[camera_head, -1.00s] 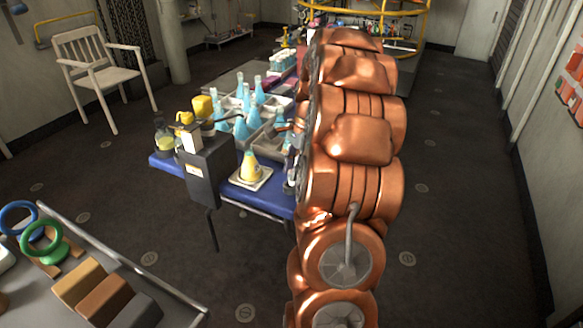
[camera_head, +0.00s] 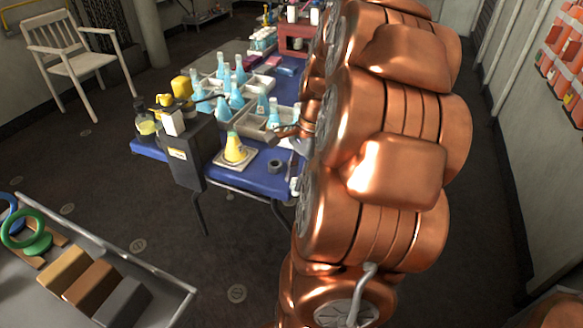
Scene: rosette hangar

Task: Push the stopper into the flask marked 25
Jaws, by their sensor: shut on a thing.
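Several flasks with blue liquid stand in grey trays on the blue table (camera_head: 262,184); one blue flask (camera_head: 273,118) stands in the nearest tray, close to my gripper. A yellow conical flask (camera_head: 235,147) stands upright on a white square plate (camera_head: 246,160) at the near edge. The marks on the flasks are too small to read, so I cannot tell which is marked 25. My gripper (camera_head: 276,134), small and partly hidden by my copper arm, is shut just above the table, right of the yellow flask. The stopper in its jaws is too small to make out clearly.
A dark grey ring (camera_head: 275,166) lies right of the plate. A bench with blocks (camera_head: 90,283) is at lower left. The floor between is clear.

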